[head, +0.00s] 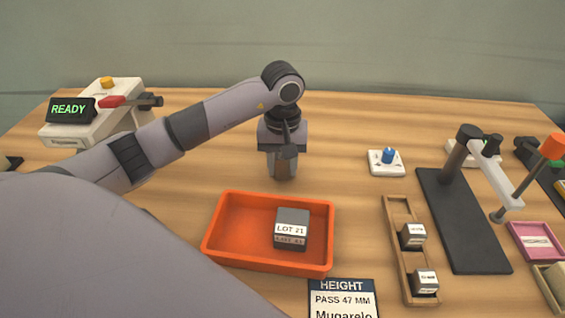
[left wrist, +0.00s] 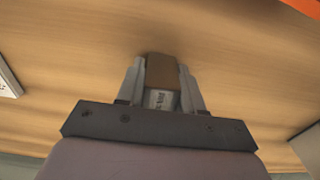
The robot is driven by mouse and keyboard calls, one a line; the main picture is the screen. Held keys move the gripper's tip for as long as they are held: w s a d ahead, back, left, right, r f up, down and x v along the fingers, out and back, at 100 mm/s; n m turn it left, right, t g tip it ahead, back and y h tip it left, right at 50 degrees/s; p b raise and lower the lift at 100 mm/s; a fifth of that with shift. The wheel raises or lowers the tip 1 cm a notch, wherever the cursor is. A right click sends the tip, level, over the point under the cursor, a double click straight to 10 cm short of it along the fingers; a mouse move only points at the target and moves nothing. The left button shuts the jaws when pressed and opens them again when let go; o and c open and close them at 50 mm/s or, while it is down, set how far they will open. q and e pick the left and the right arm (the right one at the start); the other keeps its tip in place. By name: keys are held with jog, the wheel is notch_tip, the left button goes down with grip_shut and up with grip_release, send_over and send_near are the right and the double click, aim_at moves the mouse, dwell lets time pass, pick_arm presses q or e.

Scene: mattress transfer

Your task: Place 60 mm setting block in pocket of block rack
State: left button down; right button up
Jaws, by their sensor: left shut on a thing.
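My left gripper (head: 283,172) hangs fingers down over the bare table behind the orange tray. In the left wrist view my left gripper (left wrist: 162,88) is shut on a small block (left wrist: 161,72) with a brownish face and a white label. The label is too small to read. In the head view the fingers mostly hide this block. The wooden block rack (head: 391,222) lies to the right of the orange tray. Two dark blocks with white labels, the upper (head: 412,236) and the lower (head: 425,282), sit in it. Its far end looks empty. My right gripper is not in view.
An orange tray (head: 222,257) holds a grey block (head: 291,226) labelled LOT 21. A card (head: 342,299) reads HEIGHT PASS 47 MM. A white base with a blue knob (head: 387,157) stands behind the rack, and a black-based stand (head: 462,232) stands right of it. A READY machine (head: 95,115) is far left.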

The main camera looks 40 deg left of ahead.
pick_arm(q)
jog(key=c, duration=0.7)
grip_release()
jog(key=shift+f, duration=0.1)
